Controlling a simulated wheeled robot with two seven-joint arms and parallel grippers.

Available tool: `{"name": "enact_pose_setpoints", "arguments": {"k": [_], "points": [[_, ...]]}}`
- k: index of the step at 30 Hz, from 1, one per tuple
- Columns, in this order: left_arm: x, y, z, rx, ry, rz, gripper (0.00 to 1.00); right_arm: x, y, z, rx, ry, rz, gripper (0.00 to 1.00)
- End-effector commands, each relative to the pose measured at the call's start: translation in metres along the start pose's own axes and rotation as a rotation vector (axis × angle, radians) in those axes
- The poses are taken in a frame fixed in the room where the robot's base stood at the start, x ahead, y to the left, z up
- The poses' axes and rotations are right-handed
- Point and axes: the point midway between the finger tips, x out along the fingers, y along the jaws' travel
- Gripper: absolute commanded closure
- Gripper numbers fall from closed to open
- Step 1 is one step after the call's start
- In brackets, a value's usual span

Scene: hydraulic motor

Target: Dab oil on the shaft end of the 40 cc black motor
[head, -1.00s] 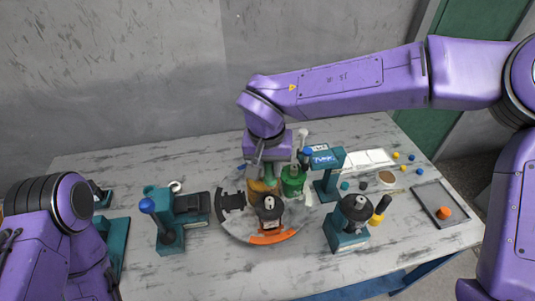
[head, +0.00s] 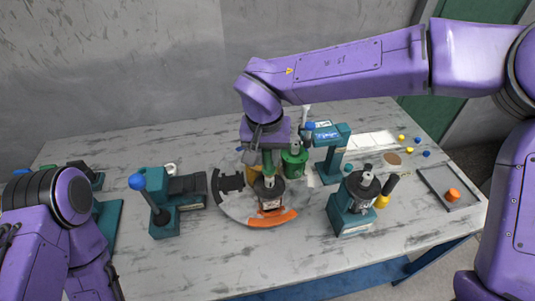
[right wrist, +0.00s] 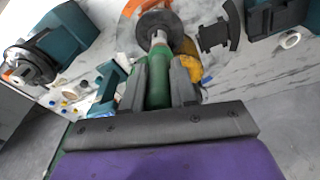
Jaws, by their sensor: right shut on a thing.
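My right gripper (head: 266,150) is above the middle of the bench, and its fingers are shut on a green cylindrical tool (right wrist: 158,88), which looks like the oil dabber. The tool also shows in the head view (head: 267,158), upright above a motor with a dark round flange (head: 269,188). In the right wrist view, the tool's far end overlaps the silver shaft end of this motor (right wrist: 160,24); I cannot tell whether they touch. No size label is readable. My left arm shows at the left edge, but its gripper is out of view.
A green motor (head: 294,163) stands close right of the tool. A curved plate with an orange segment (head: 265,220) surrounds the motors. A teal stand with a dark motor (head: 352,205) is to the right, a teal press (head: 162,215) to the left. A grey tray (head: 432,182) lies far right.

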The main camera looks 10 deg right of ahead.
Motion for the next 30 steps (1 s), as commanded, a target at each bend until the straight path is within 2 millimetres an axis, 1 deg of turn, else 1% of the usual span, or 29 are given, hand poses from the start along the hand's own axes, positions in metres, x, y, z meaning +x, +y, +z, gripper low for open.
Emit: {"name": "enact_pose_setpoints", "arguments": {"k": [8, 30], "points": [[0.0001, 0.0001, 0.0, 0.0, 0.0, 0.0, 0.57, 0.0004, 0.0, 0.0, 0.0, 0.0, 0.0, 1.0], [0.0014, 0.0002, 0.0006, 0.0, 0.0, 0.0, 0.57, 0.0093, -0.0003, 0.0013, 0.001, -0.001, 0.0, 1.0]]}}
